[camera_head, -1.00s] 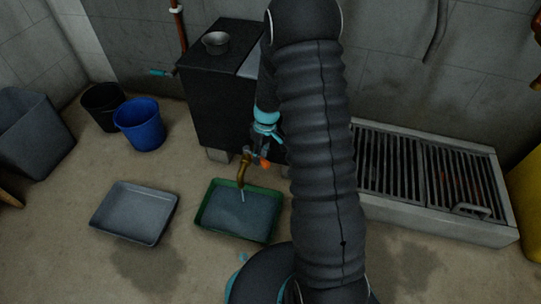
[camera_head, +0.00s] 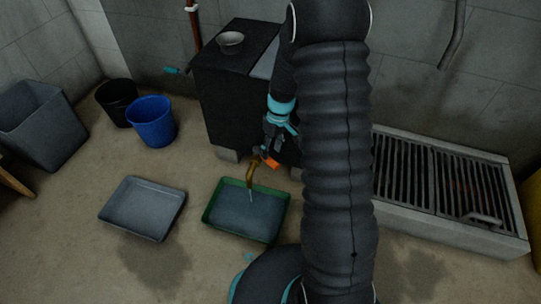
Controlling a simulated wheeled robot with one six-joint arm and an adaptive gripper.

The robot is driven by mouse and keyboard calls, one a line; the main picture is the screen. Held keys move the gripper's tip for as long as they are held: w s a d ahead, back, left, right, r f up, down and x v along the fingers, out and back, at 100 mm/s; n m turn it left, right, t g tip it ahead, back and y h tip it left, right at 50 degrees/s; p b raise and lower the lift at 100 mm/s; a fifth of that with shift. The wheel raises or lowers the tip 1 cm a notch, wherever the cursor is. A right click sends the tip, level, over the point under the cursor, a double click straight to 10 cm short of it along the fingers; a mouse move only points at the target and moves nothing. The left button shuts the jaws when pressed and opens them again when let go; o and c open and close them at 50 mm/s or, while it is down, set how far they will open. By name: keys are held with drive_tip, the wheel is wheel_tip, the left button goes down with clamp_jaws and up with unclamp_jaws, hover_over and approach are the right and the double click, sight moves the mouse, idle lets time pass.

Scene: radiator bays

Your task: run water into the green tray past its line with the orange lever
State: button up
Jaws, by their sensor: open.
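The green tray (camera_head: 211,222) lies on the floor in front of the dark cabinet and holds greyish water. A brass spout (camera_head: 252,174) hangs over it, and a thin pale stream runs from it into the tray. I cannot make out the tray's line. The orange lever (camera_head: 269,161) sits at the top of the spout. My gripper (camera_head: 265,148) is open, just above and beside the lever. Whether its fingers touch the lever is too small to tell. My arm hides part of the cabinet behind it.
A grey tray (camera_head: 143,208) lies left of the green one. A blue bucket (camera_head: 152,122), a black bucket (camera_head: 117,103) and a grey bin (camera_head: 42,125) stand at the left. A metal bowl (camera_head: 230,42) is on the cabinet (camera_head: 228,105). A grated trough (camera_head: 440,190) is at the right.

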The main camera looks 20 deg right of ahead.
wheel_tip(320, 180, up, 8)
drive_tip(key=d, duration=0.1)
drive_tip(key=shift+w+d, duration=0.2)
drive_tip(key=shift+w, duration=0.1)
